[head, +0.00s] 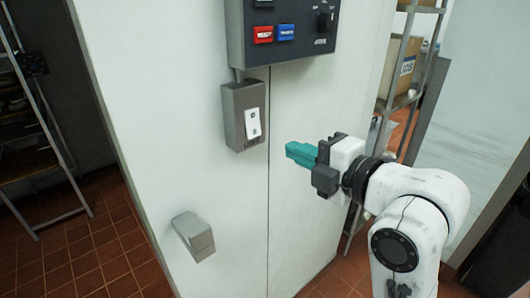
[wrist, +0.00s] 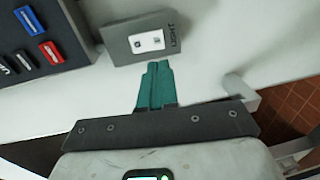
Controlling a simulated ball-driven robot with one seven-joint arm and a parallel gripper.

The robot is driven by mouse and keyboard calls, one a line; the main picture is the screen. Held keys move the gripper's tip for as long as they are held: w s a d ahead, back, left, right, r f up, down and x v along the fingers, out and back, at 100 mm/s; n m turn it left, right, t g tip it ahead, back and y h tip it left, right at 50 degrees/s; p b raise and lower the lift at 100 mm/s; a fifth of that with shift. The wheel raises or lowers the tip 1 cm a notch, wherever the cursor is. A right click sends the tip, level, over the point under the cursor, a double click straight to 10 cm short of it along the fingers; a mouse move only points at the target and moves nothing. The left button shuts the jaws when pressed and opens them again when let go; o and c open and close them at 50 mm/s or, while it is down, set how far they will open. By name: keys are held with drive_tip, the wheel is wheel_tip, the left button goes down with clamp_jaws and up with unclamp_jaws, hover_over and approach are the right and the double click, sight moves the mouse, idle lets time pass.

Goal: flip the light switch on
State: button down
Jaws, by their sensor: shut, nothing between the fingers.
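The light switch is a white rocker (head: 253,123) on a grey box (head: 233,118) fixed to the white wall panel, below a dark control panel. In the wrist view the white rocker (wrist: 146,41) sits on its grey box (wrist: 117,45), beside the word LIGHT. My gripper (head: 290,150) has teal fingers and is shut and empty. In the head view it is to the right of the switch box and slightly lower, apart from it. In the wrist view my fingertips (wrist: 159,66) point toward the box, just short of its edge in the picture.
The dark control panel (head: 288,32) with red and blue buttons and a knob is above the switch. A grey handle (head: 194,236) juts from the wall at lower left. Shelving racks stand at left (head: 32,110) and right (head: 405,75). The wall around the switch is clear.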

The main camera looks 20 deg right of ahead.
sight(255, 136)
drive_tip(key=p+x, duration=0.1)
drive_tip(key=x, duration=0.7)
drive_tip(key=shift+r, duration=0.1)
drive_tip(key=shift+w+a+f+p, duration=0.2)
drive_tip(key=shift+w+p, duration=0.15)
drive_tip(key=shift+w, duration=0.35)
drive_tip(key=shift+w, duration=0.2)
drive_tip(key=shift+s+f+b, duration=0.1)
drive_tip(key=shift+f+b, duration=0.05)
drive_tip(key=shift+b, duration=0.15)
